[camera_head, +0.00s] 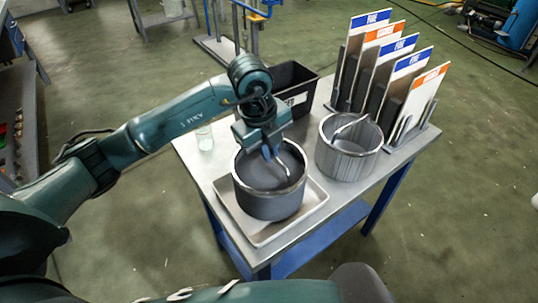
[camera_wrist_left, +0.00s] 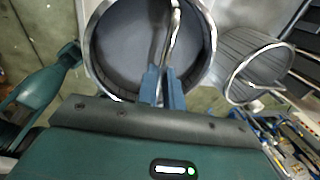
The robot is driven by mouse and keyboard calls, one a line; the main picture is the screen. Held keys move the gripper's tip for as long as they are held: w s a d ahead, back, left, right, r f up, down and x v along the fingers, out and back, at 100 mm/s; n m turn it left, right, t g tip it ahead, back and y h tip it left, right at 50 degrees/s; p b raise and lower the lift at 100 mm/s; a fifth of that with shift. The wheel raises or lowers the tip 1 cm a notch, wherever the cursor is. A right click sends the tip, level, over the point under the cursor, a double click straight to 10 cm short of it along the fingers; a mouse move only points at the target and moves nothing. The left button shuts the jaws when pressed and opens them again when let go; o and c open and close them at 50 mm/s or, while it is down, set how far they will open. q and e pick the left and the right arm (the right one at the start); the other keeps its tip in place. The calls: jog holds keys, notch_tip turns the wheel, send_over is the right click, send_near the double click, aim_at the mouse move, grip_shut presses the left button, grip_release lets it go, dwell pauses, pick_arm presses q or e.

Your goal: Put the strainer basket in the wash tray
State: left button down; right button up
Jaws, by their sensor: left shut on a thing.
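The strainer basket (camera_head: 268,200) is a round grey metal vessel with a bright rim and a bail handle across its opening. It is upright over the shallow wash tray (camera_head: 256,236) on the table. I cannot tell whether its base touches the tray floor. My left gripper (camera_head: 268,148) is above the basket, shut on its handle. The left wrist view shows the fingers (camera_wrist_left: 163,85) closed on the handle, with the basket (camera_wrist_left: 115,65) behind. My right gripper is not in view.
A second, ribbed metal basket with a handle (camera_head: 347,160) stands right of the tray. Upright labelled boards (camera_head: 407,88) line the back right. The table's front right corner is clear.

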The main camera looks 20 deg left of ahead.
pick_arm(q)
jog(key=shift+f, duration=1.05)
jog(key=c, duration=2)
grip_release()
jog(key=shift+f, duration=0.2)
jog(key=o, duration=0.5)
jog(key=shift+c, duration=0.2)
jog(key=shift+r, duration=0.1)
notch_tip(320, 180, up, 12)
jog(key=s+a, duration=0.1)
jog(key=s, duration=0.1)
jog(key=shift+a+b, duration=0.25)
jog(key=shift+b, duration=0.05)
